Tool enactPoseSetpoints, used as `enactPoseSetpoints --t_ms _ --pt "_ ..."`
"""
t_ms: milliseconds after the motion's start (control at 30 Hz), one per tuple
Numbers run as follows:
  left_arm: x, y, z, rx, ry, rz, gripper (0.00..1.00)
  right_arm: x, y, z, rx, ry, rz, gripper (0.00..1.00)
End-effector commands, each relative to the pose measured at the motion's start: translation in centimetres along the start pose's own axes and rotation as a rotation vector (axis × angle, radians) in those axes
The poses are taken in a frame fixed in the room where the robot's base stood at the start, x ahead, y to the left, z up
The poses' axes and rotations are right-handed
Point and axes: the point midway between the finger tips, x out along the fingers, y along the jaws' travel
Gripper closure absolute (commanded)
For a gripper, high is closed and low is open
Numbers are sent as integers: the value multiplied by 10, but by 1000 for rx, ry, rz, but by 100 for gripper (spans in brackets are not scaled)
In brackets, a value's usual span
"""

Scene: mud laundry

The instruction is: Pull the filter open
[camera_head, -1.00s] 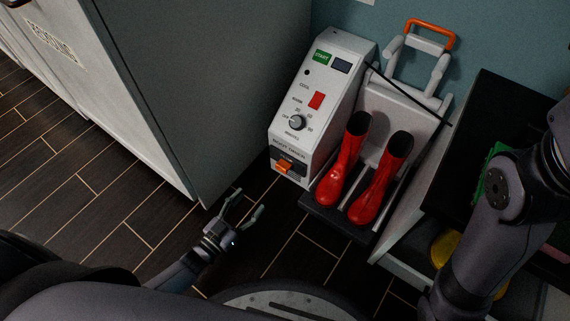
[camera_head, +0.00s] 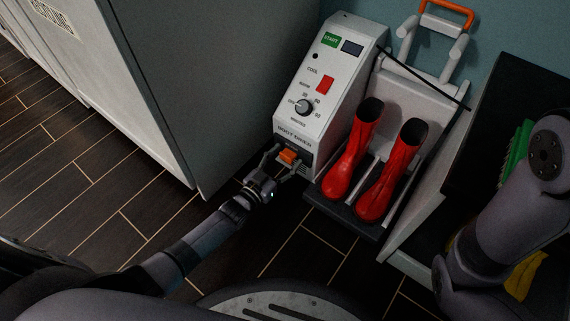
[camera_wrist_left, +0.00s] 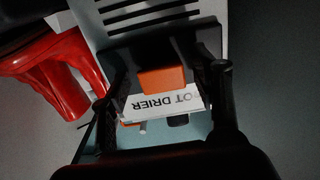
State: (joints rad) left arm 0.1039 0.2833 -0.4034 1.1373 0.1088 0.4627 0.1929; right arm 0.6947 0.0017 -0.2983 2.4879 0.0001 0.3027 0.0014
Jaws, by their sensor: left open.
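The filter shows as an orange handle (camera_head: 289,157) low on the front of the white boot drier (camera_head: 325,95), under the "BOOT DRIER" lettering. My left gripper (camera_head: 281,160) is open at the handle, with a finger on either side of it. In the left wrist view the orange handle (camera_wrist_left: 163,80) lies between the two fingers of the left gripper (camera_wrist_left: 168,75). I cannot tell whether the fingers touch it. The filter appears seated in the drier's dark slot. My right arm is at the right of the head view, but its gripper is out of frame.
Red boots (camera_head: 392,170) stand on the drier's dark tray (camera_head: 340,216), just right of the left gripper. A large grey cabinet (camera_head: 215,80) stands to the left. A dark-topped bench (camera_head: 490,110) is at the right. Dark floor (camera_head: 110,180) is clear at left.

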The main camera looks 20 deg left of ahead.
Motion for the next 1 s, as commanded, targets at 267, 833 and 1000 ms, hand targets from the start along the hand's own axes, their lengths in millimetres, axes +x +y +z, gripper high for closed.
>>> enactPoseSetpoints --t_ms 267,833,1000 --pt "0 0 0 0 -1 0 47 2 0 -6 -1 15 -2 54" --pt "0 0 0 0 -1 0 85 3 -1 -8 0 17 -2 54" --pt "0 0 1 0 -1 0 96 3 -1 -8 0 17 -2 54"
